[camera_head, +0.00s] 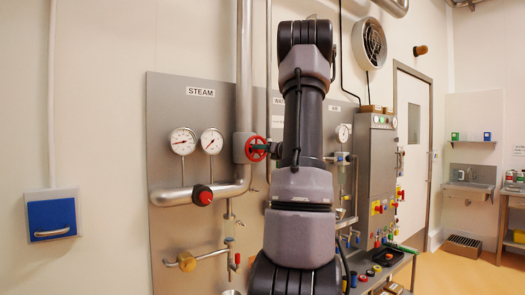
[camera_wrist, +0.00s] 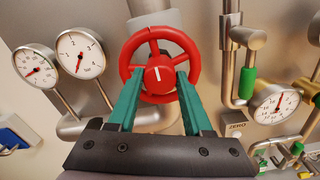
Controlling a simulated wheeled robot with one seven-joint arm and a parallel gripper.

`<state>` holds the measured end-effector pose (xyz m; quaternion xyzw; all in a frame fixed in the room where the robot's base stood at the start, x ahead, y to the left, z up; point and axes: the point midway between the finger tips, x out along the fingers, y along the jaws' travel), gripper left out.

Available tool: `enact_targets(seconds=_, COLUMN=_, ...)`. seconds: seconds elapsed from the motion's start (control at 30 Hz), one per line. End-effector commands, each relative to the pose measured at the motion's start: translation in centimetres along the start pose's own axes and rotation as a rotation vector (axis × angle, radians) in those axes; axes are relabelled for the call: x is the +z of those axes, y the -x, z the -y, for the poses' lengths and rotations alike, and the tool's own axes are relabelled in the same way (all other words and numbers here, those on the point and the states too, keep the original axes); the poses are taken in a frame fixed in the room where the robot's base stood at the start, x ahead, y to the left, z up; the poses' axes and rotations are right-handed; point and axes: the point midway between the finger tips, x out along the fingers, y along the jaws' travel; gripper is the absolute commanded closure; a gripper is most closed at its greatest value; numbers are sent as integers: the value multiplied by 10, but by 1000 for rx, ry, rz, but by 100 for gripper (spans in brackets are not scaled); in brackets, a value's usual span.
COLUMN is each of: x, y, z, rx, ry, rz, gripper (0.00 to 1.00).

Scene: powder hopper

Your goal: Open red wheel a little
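The red wheel (camera_head: 256,148) is on the vertical steel pipe of the panel marked STEAM. In the wrist view the red wheel (camera_wrist: 159,36) fills the upper middle, with spokes and a round hub that bears a white line pointing nearly straight up. My gripper (camera_wrist: 158,77) is in front of it. Its two teal fingers are spread apart, one tip on each side of the hub, crossing in front of the lower rim. I cannot tell whether they touch the wheel. In the head view my arm hides most of the gripper.
Two gauges (camera_head: 183,141) (camera_head: 212,141) are left of the wheel. A red-capped fitting (camera_head: 202,195) sits on the pipe below. In the wrist view a pipe with a green sleeve (camera_wrist: 247,83) and a gauge (camera_wrist: 275,104) stand close on the right. A blue box (camera_head: 52,216) hangs at left.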

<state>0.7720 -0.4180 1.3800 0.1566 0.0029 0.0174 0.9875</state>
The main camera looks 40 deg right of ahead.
Motion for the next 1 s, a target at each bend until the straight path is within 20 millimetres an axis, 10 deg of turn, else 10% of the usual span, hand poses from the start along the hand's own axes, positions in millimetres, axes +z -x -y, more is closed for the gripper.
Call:
enact_targets(seconds=0.1, x=0, y=0, z=0, rx=0, ry=0, rz=0, gripper=100)
enact_targets(seconds=1.0, x=0, y=0, z=-1, rx=1, ry=456, rz=0, gripper=100)
